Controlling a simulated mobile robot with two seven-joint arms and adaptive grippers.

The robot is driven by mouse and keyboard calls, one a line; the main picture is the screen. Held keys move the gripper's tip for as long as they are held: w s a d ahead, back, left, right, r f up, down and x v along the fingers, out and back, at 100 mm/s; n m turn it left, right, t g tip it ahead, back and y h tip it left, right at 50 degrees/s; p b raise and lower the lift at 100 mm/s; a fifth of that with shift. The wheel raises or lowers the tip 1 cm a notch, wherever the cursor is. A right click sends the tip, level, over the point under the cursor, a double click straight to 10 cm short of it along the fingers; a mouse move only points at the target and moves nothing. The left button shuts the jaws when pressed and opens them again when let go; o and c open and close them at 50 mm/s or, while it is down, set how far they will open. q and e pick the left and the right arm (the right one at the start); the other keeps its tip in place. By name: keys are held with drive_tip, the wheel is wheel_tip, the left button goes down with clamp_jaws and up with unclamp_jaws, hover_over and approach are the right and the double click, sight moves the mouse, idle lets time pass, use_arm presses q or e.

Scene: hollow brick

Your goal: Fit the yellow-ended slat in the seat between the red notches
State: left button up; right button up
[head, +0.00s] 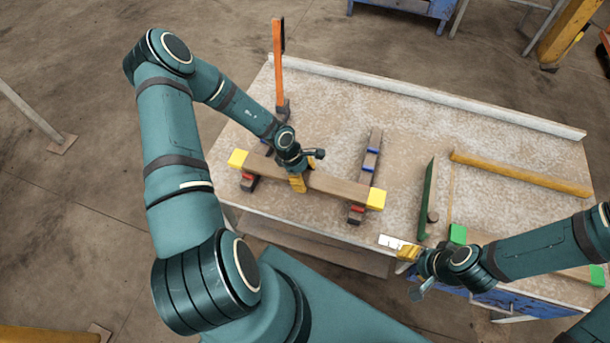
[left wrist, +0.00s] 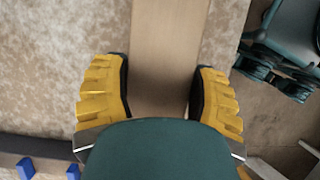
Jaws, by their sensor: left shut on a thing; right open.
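The yellow-ended slat (head: 335,186) lies across two dark notched rails, over their near ends where the red notches (head: 357,209) are. I cannot tell whether it sits down in the notches or is held just above them. My left gripper (head: 298,183) is shut on the slat near its middle. In the left wrist view the slat (left wrist: 168,50) runs between the yellow fingers of the left gripper (left wrist: 160,98). The right rail (head: 370,160) also has blue notches further back; the left rail is mostly hidden by my arm. My right gripper (head: 407,250) is open and empty near the table's front edge.
A green-ended slat (head: 480,238) lies partly under my right arm. A green tool (head: 427,200) and a long wooden handle (head: 520,174) lie on the right of the table. An orange-handled tool (head: 278,60) stands at the back left. The table's back middle (head: 440,120) is clear.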

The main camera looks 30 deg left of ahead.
use_arm(q)
drive_tip(key=shift+f, duration=0.6)
idle(0.3)
drive_tip(key=o, duration=1.4)
drive_tip(key=v, duration=1.2)
